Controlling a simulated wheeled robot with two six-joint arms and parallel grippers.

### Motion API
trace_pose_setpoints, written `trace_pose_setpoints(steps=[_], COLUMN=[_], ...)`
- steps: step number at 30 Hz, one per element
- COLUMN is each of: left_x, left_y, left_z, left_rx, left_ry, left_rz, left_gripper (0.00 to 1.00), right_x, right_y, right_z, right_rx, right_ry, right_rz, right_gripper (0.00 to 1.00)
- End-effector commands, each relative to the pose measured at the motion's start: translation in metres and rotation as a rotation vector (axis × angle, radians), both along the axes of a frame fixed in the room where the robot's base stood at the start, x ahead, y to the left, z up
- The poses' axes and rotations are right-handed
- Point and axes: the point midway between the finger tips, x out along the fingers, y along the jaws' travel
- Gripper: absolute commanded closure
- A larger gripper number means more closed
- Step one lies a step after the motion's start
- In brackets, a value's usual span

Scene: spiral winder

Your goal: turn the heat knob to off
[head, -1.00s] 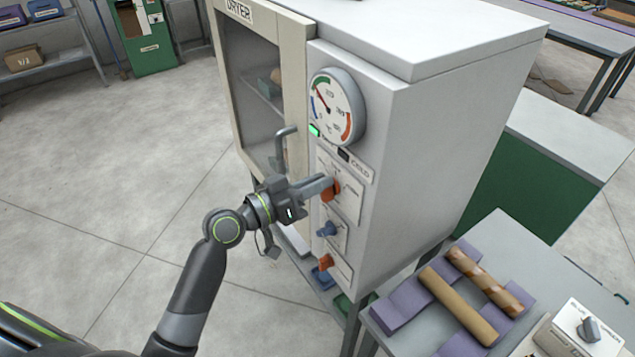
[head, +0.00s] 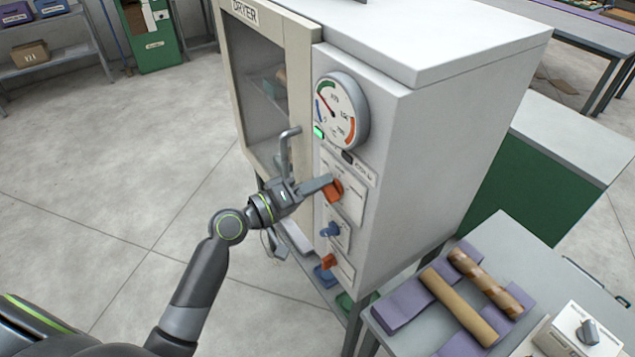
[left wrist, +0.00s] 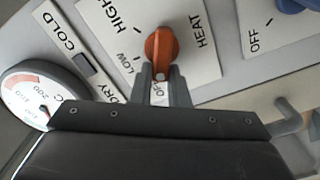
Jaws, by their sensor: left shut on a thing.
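The orange-red heat knob (head: 333,191) is the top knob on the dryer's (head: 385,150) front panel; it also shows in the left wrist view (left wrist: 161,48), beside the word HEAT. The labels LOW and HIGH lie to its left. A white mark on the knob's lower end faces the OFF label (left wrist: 158,90), which lies between my fingers and is partly covered. My left gripper (head: 325,186) is shut on the knob, one finger on each side of its lower end in the left wrist view (left wrist: 164,75). My right gripper is not in view.
A blue knob (head: 329,230) and another orange knob (head: 329,261) sit below. The dial gauge (head: 341,108) and a lit green lamp (head: 318,131) are above. The door handle (head: 287,150) stands close to my left wrist. A table (head: 500,225) with rolls is at right.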

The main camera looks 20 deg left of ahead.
Motion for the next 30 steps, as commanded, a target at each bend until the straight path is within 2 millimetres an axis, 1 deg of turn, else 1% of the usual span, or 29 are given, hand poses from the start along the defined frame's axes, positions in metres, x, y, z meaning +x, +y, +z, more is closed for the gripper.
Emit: trace_pose_setpoints(steps=[14,15,19,30], left_x=[0.0001,0.0001,0.0001,0.0001], left_y=[0.0001,0.0001,0.0001,0.0001], left_z=[-0.0005,-0.0005,-0.0005,-0.0004], left_rx=[-0.013,-0.013,-0.012,-0.011], left_ry=[0.009,0.009,0.009,0.009], left_rz=[0.001,0.001,0.001,0.000], left_gripper=[1.00,0.80,0.64,0.64], right_x=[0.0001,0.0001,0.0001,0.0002], right_y=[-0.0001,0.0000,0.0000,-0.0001], right_z=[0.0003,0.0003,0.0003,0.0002], right_rx=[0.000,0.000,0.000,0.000], right_ry=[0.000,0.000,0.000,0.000], right_rz=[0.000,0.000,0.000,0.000], right_gripper=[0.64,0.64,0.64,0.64])
